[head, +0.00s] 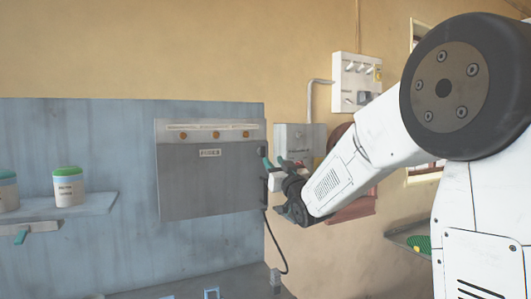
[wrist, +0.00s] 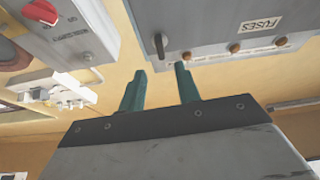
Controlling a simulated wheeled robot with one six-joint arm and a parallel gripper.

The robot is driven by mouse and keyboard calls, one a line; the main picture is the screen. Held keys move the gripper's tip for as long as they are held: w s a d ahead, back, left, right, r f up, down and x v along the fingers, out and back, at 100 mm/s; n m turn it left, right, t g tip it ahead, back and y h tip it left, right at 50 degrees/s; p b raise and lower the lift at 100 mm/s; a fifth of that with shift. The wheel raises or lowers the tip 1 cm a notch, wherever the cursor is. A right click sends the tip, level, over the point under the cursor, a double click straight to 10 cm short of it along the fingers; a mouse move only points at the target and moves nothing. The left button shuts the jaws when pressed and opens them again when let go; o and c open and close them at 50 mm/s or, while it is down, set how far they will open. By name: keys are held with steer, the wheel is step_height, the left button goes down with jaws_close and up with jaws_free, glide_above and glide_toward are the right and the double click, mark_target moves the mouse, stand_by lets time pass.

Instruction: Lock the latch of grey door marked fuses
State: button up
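The grey door marked FUSES (head: 208,185) is on the wall panel in the head view, below a lighter strip with round orange-brown parts. The wrist view shows its FUSES label (wrist: 262,25) upside down. A dark lever-like latch (wrist: 160,45) sticks out near the label side in the wrist view. My gripper (wrist: 160,70) has two teal fingers spread apart with nothing between them. In the picture the latch lies between and beyond the fingertips; the exact gap cannot be told.
A grey box with a red knob (wrist: 40,12) is close on the left in the wrist view. A white switch panel (head: 357,80) hangs on the wall. A shelf (head: 75,207) with green-lidded jars is at left. A black cable (head: 272,240) hangs below my gripper.

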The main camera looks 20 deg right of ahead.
mark_target(264, 150)
steer(key=shift+m, duration=0.3)
steer(key=x, duration=0.7)
steer(key=shift+w+a+r, duration=0.1)
steer(key=shift+w+r, duration=0.1)
steer(key=shift+w, duration=0.1)
jaws_close()
